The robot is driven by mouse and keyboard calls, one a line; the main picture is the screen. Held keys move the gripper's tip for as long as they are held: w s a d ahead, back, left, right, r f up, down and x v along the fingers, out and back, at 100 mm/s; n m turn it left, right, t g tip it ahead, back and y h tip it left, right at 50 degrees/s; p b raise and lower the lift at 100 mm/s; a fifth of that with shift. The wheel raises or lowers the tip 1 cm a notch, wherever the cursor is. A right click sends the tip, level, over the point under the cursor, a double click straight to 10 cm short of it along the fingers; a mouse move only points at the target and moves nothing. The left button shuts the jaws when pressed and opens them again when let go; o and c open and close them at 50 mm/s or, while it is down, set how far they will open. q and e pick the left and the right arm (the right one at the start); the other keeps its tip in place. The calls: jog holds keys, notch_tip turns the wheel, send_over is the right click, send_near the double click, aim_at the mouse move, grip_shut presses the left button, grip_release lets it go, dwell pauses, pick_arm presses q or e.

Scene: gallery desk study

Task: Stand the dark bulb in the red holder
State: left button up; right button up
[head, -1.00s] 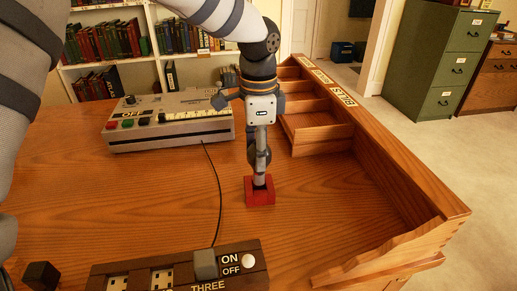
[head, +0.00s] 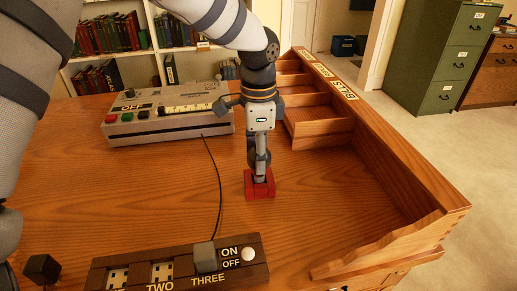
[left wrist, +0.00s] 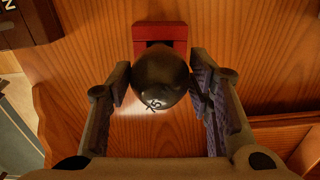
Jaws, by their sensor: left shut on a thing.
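My left gripper (head: 260,176) points down over the red holder (head: 261,192), a small square block on the desk. In the left wrist view, its fingers (left wrist: 165,85) are shut on the dark bulb (left wrist: 160,75), a round glossy bulb with a pale mark. The red holder (left wrist: 159,32) shows just beyond the bulb there, partly covered by it. In the head view the bulb is hidden by the fingers, which reach down to the holder's top. I cannot tell whether the bulb touches the holder's bottom. My right gripper is not in view.
A grey device (head: 166,114) with coloured buttons stands behind left, its cable running forward to a dark switch strip (head: 180,268) at the front. A wooden compartment rack (head: 345,127) borders the right side. Desk left of the holder is clear.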

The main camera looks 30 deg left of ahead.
pick_arm(q)
jog(key=shift+f, duration=0.45)
jog(key=o, duration=0.9)
jog(key=shift+o, duration=0.2)
notch_tip(320, 180, up, 12)
